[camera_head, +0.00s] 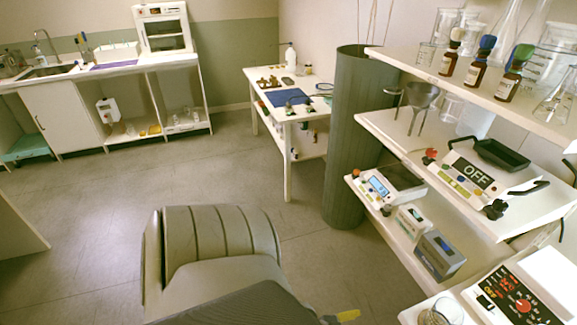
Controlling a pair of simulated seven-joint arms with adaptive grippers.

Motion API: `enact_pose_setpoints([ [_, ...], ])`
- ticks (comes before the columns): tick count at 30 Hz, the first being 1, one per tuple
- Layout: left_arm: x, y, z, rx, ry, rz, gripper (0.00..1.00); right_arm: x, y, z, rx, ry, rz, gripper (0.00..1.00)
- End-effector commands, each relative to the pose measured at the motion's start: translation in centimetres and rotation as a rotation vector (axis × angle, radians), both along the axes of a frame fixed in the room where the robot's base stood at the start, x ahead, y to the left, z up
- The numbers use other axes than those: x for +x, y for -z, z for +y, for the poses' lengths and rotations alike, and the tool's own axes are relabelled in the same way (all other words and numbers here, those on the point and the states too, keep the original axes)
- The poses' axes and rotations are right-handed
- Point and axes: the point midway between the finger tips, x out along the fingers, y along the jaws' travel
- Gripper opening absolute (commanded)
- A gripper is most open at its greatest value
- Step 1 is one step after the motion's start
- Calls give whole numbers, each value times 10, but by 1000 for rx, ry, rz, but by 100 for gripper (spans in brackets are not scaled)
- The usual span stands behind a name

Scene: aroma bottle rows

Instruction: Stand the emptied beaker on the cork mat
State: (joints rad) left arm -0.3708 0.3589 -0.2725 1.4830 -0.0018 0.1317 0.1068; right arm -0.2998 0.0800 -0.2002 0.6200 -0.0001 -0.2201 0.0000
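A clear glass vessel (441,314), which looks like a beaker, is at the bottom right edge, on the white surface beside a red-and-black instrument. It is cut off by the frame, so I cannot tell what is in it. Other clear beakers and flasks stand on the upper right shelf (480,100), including a conical flask (556,101). I cannot make out a cork mat. Neither of my grippers shows in the head view.
Dropper bottles (476,73) stand along the upper shelf. Open floor (110,210) lies left.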

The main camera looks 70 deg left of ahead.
Motion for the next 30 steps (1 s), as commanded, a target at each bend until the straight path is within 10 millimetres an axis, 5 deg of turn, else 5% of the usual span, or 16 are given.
enact_pose_setpoints([
  [1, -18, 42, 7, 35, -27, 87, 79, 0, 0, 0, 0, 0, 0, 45],
  [6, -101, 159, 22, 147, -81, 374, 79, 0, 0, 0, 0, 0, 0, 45],
  [12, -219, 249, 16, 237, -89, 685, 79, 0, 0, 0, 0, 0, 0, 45],
  [16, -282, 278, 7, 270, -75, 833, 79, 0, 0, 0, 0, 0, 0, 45],
  [21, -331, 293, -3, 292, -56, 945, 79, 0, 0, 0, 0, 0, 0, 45],
  [30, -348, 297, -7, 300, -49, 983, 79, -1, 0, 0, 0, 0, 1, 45],
])
